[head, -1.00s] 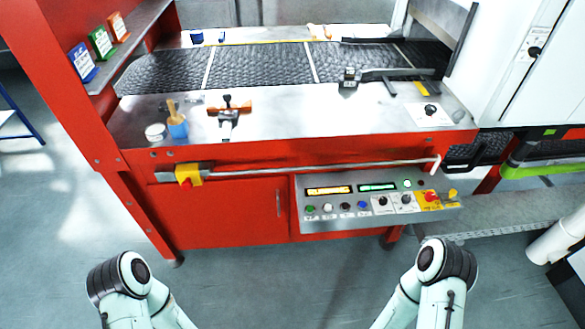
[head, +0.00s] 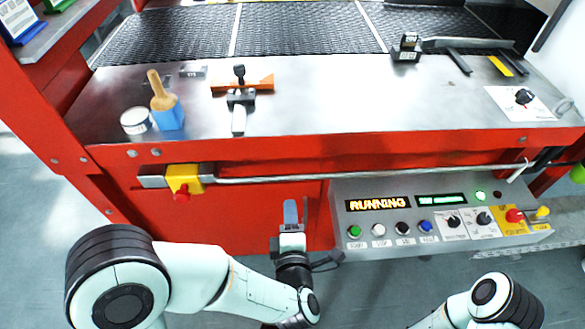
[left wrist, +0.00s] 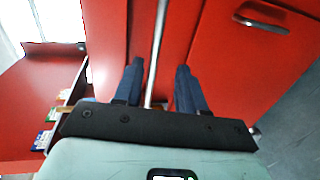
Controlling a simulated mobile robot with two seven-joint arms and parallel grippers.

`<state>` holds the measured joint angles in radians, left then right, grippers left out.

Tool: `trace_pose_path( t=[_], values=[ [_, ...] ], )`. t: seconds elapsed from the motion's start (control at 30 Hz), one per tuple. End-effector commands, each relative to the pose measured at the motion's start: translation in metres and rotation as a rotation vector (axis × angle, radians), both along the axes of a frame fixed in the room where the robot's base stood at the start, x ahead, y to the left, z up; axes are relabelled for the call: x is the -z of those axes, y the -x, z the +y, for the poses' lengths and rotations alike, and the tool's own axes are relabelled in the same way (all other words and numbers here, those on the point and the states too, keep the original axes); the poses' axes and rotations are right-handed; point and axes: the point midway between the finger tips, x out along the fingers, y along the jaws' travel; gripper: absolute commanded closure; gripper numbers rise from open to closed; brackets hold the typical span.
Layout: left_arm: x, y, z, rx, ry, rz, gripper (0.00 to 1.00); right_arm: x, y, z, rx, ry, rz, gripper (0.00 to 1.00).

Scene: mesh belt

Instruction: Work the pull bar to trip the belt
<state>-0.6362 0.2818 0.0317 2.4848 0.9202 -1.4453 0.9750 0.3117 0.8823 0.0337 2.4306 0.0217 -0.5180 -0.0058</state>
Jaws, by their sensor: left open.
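The pull bar (head: 400,172) is a thin metal rod along the red front of the machine, below the steel shelf. Its left end meets a yellow switch box (head: 184,179) with a red knob. My left gripper (head: 297,208) is open and empty, its fingertips just below the bar in the head view. In the left wrist view the bar (left wrist: 158,45) runs between the two open blue fingers (left wrist: 158,85); I cannot tell how deep it sits. The control panel (head: 445,190) has a display (head: 378,203) reading RUNNING. My right gripper is out of view.
On the steel shelf (head: 330,105) stand a brush in a blue holder (head: 168,115), a white tin (head: 135,121) and an orange-and-black clamp (head: 240,90). The dark mesh belt (head: 300,30) lies behind. Panel buttons (head: 378,229) are right of my left gripper.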

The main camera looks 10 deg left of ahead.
Motion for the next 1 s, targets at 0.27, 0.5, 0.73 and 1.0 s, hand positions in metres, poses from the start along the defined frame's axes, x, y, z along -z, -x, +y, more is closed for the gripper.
trace_pose_path(
  t=[0.27, 0.5, 0.73, 1.0],
  values=[
    [0.002, -0.025, 0.009, -0.014, 0.012, -0.014, 0.6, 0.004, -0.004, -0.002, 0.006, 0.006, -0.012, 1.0],
    [0.013, -0.074, 0.023, -0.014, 0.011, -0.014, 0.6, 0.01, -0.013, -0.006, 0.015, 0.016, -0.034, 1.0],
    [0.021, -0.111, 0.033, -0.011, 0.01, -0.013, 0.6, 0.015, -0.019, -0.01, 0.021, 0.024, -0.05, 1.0],
    [0.024, -0.125, 0.037, -0.009, 0.01, -0.011, 0.6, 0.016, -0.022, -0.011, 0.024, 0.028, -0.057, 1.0]
  ],
)
